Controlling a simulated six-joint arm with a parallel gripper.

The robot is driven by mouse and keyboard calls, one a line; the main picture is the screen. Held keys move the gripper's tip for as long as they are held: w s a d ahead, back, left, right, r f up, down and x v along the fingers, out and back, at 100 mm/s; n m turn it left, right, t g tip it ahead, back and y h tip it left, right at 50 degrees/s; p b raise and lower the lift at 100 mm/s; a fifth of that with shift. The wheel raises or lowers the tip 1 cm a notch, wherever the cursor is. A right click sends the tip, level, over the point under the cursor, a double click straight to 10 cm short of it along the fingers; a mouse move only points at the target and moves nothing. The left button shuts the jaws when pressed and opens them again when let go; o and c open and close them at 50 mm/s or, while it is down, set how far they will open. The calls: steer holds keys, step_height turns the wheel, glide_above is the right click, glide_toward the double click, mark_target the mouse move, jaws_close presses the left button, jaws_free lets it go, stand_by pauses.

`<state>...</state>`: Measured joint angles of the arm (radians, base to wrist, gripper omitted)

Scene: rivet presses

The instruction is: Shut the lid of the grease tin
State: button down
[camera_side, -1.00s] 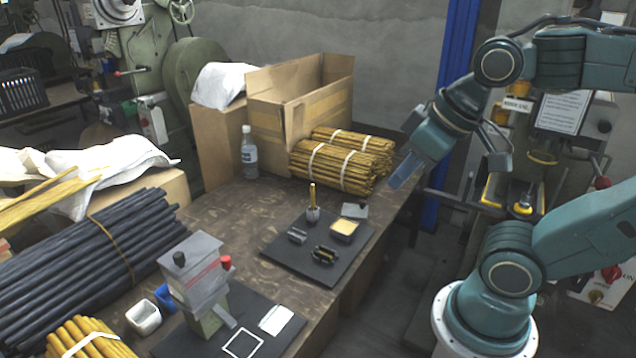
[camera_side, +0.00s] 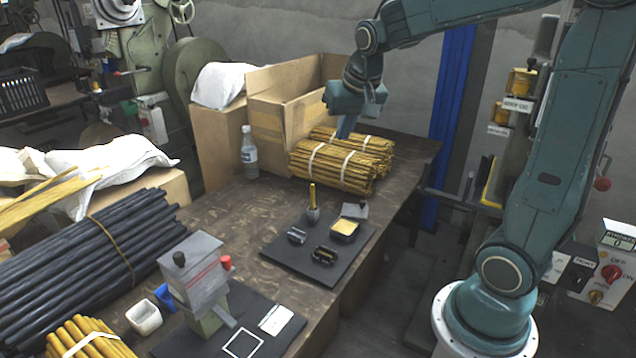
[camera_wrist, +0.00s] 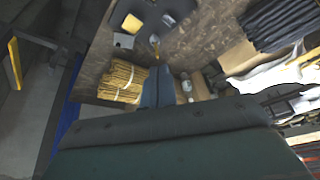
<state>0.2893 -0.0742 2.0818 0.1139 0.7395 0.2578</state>
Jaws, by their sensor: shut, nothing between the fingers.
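The grease tin (camera_side: 344,229) stands on a dark mat at the middle of the bench, with yellow grease showing inside. Its grey lid (camera_side: 354,210) is swung open on the far side, towards the wooden bundles. The tin (camera_wrist: 132,23) and the lid (camera_wrist: 123,40) also show small near the top of the wrist view. My gripper (camera_side: 345,132) is shut and empty, high over the far part of the bench by the cardboard box, well away from the tin. Its fingers (camera_wrist: 156,82) point towards the bench in the wrist view.
On the mat (camera_side: 290,258), an upright yellow-handled brush (camera_side: 313,200) and two small dark parts stand beside the tin. A bottle (camera_side: 249,155) stands left.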

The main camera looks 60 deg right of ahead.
steer(key=w+d+f+m+g, duration=0.1)
steer(key=w+d+f+m, duration=0.2)
steer(key=w+d+f, duration=0.35)
steer(key=m+g+h, duration=0.2)
steer(key=m+g, duration=0.1)
steer(key=m, duration=0.3)
glide_above(355, 207)
steer(key=s+d, duration=0.2)
steer(key=d, duration=0.1)
step_height(355, 207, down, 18)
steer(key=shift+f, duration=0.25)
steer(key=shift+s+d+f, duration=0.1)
steer(key=shift+d+f, duration=0.05)
steer(key=x, duration=0.9)
steer(key=shift+w+f, duration=0.2)
steer(key=shift+f, duration=0.15)
steer(key=shift+s+a, duration=0.2)
steer(key=shift+a, duration=1.85)
